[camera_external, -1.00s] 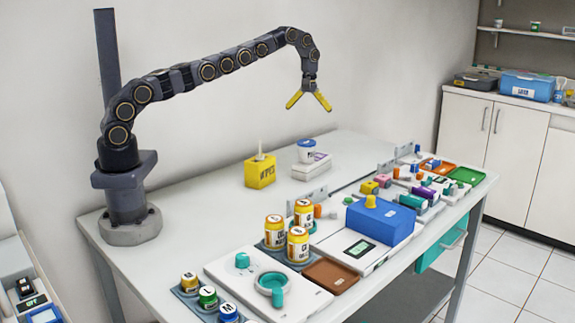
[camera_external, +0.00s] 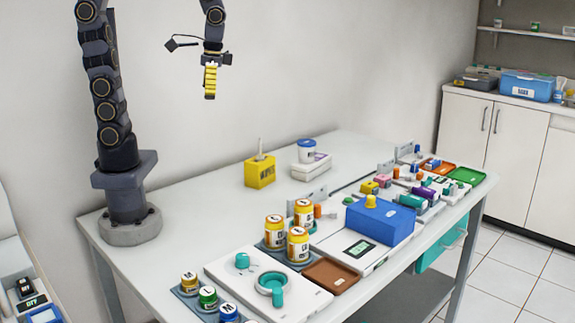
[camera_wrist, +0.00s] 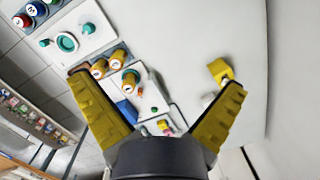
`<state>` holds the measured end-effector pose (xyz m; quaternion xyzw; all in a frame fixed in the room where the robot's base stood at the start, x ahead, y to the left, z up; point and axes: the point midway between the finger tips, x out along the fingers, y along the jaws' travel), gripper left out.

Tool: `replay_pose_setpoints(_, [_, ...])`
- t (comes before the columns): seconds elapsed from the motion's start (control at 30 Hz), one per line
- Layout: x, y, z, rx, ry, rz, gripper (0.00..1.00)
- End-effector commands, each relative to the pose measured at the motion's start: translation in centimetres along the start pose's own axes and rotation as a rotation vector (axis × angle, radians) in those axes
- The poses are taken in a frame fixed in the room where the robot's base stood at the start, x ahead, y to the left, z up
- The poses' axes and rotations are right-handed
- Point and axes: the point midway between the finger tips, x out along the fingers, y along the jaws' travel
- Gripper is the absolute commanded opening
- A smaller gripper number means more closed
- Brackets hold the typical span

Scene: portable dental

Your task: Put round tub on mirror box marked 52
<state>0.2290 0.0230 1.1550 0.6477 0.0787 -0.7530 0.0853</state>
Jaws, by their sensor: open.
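A round white tub with a blue lid (camera_external: 306,151) stands upright on a flat white box (camera_external: 311,168) toward the back of the table. The box has a small coloured label that I cannot read, so I cannot tell whether it is marked 52. My gripper (camera_external: 210,97) hangs high above the left back part of the table, left of the tub and well apart from it. In the wrist view my gripper (camera_wrist: 158,88) has its yellow fingers spread wide, with nothing held between them. I cannot make out the tub in the wrist view.
A yellow wipes box (camera_external: 260,172) stands left of the white box. Orange-and-white jars (camera_external: 298,246), a blue box (camera_external: 380,221) and a brown tray (camera_external: 331,275) crowd the front. The table's left back part is clear.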

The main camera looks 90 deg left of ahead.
Motion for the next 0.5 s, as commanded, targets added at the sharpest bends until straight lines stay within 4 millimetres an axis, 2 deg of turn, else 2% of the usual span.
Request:
replay_pose_setpoints(0.03, [0.2, 0.2, 2.5, 0.048, 0.022, 0.002, 1.0])
replay_pose_setpoints(0.1, [1.3, 0.3, 5.2, 0.107, 0.02, -0.002, 1.0])
replay_pose_setpoints(0.2, [2.9, 0.2, 8.2, 0.174, 0.013, -0.007, 1.0])
replay_pose_setpoints(0.33, [4.2, 0.0, 10.4, 0.226, 0.009, -0.014, 1.0])
replay_pose_setpoints(0.5, [4.6, -0.1, 11.0, 0.243, 0.008, -0.018, 1.0])
